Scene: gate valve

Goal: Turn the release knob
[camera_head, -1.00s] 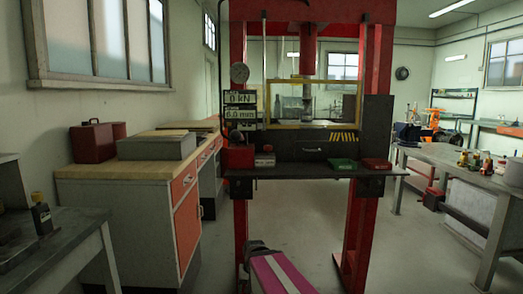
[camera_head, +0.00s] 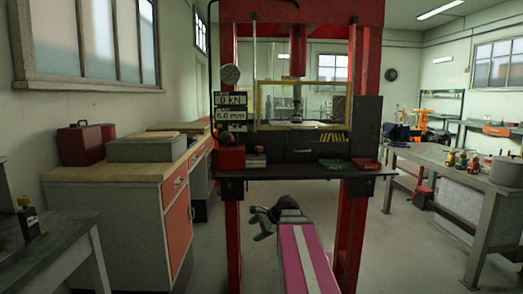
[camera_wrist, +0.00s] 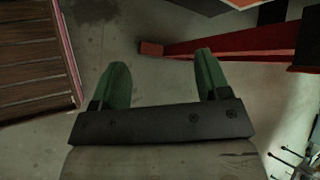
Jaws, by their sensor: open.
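The red press (camera_head: 367,60) stands ahead with a yellow-framed window (camera_head: 261,100), a round gauge (camera_head: 230,75) and displays reading "0 kN" and "6.0 mm" (camera_head: 231,106). A small dark round part (camera_head: 221,138) at the left of the press, above a red box (camera_head: 231,158), may be the release knob; it is too small to be sure. My gripper (camera_head: 259,221) is below and in front of the press shelf, apart from it. In the wrist view my gripper (camera_wrist: 162,72) has its green fingers apart with nothing between them, over the floor.
The press shelf (camera_head: 285,173) carries a green and a red box at its right. A wooden-topped cabinet (camera_head: 110,173) stands left, a grey workbench (camera_head: 440,165) right. A red press leg (camera_wrist: 235,42) crosses the wrist view. Floor in front is clear.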

